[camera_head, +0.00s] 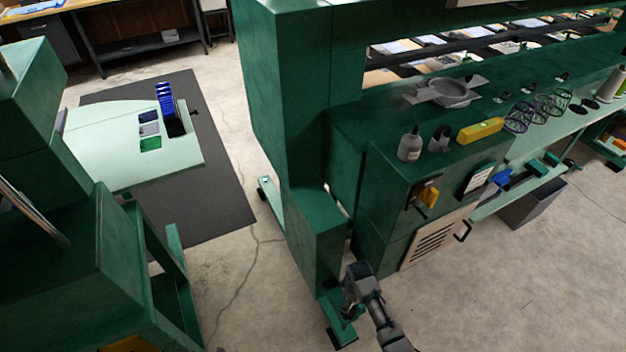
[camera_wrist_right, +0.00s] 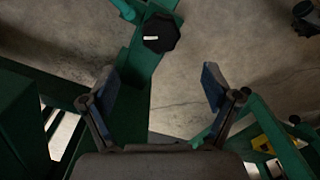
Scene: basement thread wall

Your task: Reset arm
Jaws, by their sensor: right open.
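My right arm enters the head view from the bottom edge, right of centre. Its gripper (camera_head: 350,305) is near the foot of the green machine (camera_head: 317,225), small and partly dark there. In the right wrist view my right gripper (camera_wrist_right: 160,80) is open, its two blue-padded fingers spread apart with nothing between them. A black knob (camera_wrist_right: 160,33) with a white mark sits on a green bar beyond the fingertips. I cannot tell the gap between them. My left gripper is not in view.
Green machine bodies stand at left (camera_head: 60,240) and centre. A bottle (camera_head: 410,145) and a yellow level (camera_head: 480,131) rest on the right machine's top. A pale green table (camera_head: 95,165) stands on a dark mat (camera_head: 215,190). Concrete floor (camera_head: 520,290) is clear at lower right.

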